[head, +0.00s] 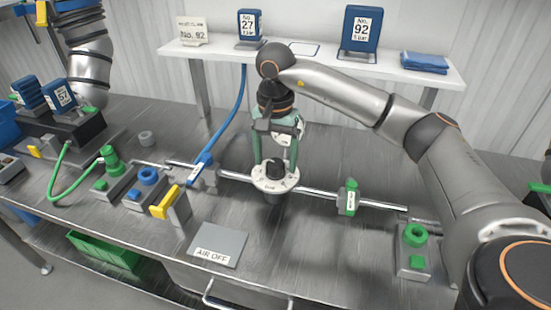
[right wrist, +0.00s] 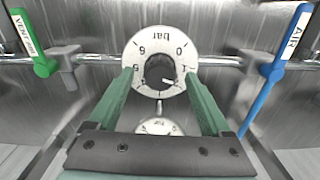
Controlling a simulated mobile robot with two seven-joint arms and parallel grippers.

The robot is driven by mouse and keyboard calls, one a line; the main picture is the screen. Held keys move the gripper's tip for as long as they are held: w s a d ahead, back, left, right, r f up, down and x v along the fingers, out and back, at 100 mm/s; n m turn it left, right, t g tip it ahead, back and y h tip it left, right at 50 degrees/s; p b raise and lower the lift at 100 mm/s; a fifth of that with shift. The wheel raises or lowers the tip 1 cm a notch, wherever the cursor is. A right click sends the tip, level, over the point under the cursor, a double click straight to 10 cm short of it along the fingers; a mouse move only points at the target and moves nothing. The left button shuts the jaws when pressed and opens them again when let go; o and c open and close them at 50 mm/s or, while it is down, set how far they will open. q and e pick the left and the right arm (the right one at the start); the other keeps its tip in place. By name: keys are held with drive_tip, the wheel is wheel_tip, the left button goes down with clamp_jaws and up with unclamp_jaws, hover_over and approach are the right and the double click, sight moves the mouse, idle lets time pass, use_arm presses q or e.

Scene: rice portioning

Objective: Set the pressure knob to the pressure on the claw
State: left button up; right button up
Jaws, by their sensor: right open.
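The pressure knob (head: 275,166) is black and sits at the centre of a round white dial on a metal pipe. It also shows in the right wrist view (right wrist: 160,70), where the dial (right wrist: 143,46) carries "bar", 0, 5 and 6; I cannot tell its setting surely. My right gripper (head: 275,158) points down over the dial with its green fingers open, one on each side of the knob and apart from it. A white sign (head: 193,40) on the shelf reads "No. 92". Blue tags read No. 27 (head: 249,26) and No. 92 (head: 361,30); their bar figures are small.
A blue AIR lever (head: 207,160) and a green vent lever (head: 348,197) flank the dial on the pipe. An "AIR OFF" plate (head: 217,243) lies in front. A yellow-handled block (head: 166,203) and green fittings (head: 109,161) stand at left. The shelf (head: 310,62) stands behind.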

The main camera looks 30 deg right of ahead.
drive_tip(key=shift+f, duration=0.25)
clamp_jaws()
idle(0.6)
